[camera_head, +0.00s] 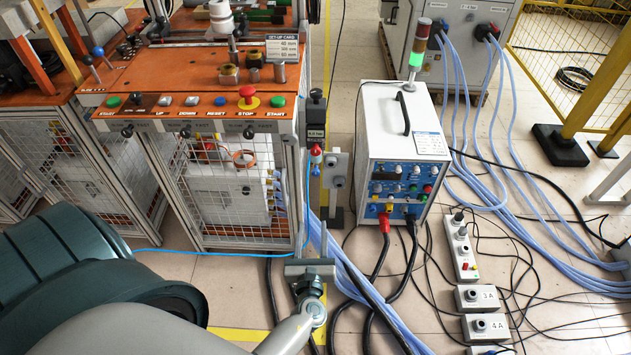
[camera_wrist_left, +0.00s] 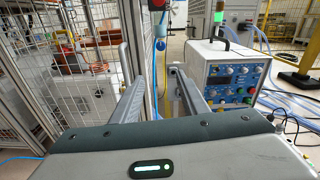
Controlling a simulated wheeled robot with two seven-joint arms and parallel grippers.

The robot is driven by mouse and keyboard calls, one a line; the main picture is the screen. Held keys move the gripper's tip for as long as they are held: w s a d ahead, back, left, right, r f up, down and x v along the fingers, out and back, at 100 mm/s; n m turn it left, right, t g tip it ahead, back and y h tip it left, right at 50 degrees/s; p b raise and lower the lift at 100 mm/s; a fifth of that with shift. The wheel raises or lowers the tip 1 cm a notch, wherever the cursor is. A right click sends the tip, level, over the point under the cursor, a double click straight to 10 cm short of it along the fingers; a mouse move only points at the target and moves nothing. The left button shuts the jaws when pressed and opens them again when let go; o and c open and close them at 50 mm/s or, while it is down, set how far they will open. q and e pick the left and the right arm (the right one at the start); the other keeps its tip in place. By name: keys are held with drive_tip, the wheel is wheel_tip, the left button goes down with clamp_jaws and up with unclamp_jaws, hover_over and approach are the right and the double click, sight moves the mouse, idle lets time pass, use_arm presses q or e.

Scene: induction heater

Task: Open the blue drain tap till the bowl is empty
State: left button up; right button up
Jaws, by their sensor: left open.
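A slim air unit (camera_head: 316,112) with a black top and a pressure label is mounted at the right corner post of the orange-topped bench. Below it are a red and white part (camera_head: 316,152) and a small blue tap (camera_head: 316,171). In the left wrist view the blue tap (camera_wrist_left: 160,45) hangs below a whitish bowl (camera_wrist_left: 158,27). The liquid level in the bowl is too small to tell. My left gripper (camera_head: 314,225) is open and empty, below and short of the tap. In the left wrist view its fingers (camera_wrist_left: 150,62) point forward, with the tap between and beyond them.
The bench's mesh guard (camera_head: 225,195) stands left of the gripper. A grey post box (camera_head: 336,168) and the white heater cabinet (camera_head: 392,150) stand to the right. Blue hoses and black cables cover the floor below.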

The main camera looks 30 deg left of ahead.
sight(316, 174)
use_arm(q)
drive_tip(key=shift+w+r+m, duration=0.25)
drive_tip(key=shift+r+m, duration=0.25)
drive_tip(key=shift+r, duration=0.4)
use_arm(e)
drive_tip(key=shift+d, duration=0.1)
use_arm(q)
drive_tip(key=x, duration=1.1)
drive_tip(key=p+x, duration=0.1)
drive_tip(key=x, duration=0.4)
drive_tip(key=shift+w+a+r, duration=0.1)
drive_tip(key=shift+w+r, duration=0.1)
drive_tip(key=shift+r, duration=0.15)
drive_tip(key=shift+w+a, duration=0.25)
drive_tip(key=shift+w, duration=0.15)
drive_tip(key=shift+t, duration=0.3)
use_arm(e)
drive_tip(key=shift+w+a, duration=0.3)
drive_tip(key=shift+a, duration=0.15)
use_arm(q)
drive_tip(key=shift+c, duration=0.3)
clamp_jaws()
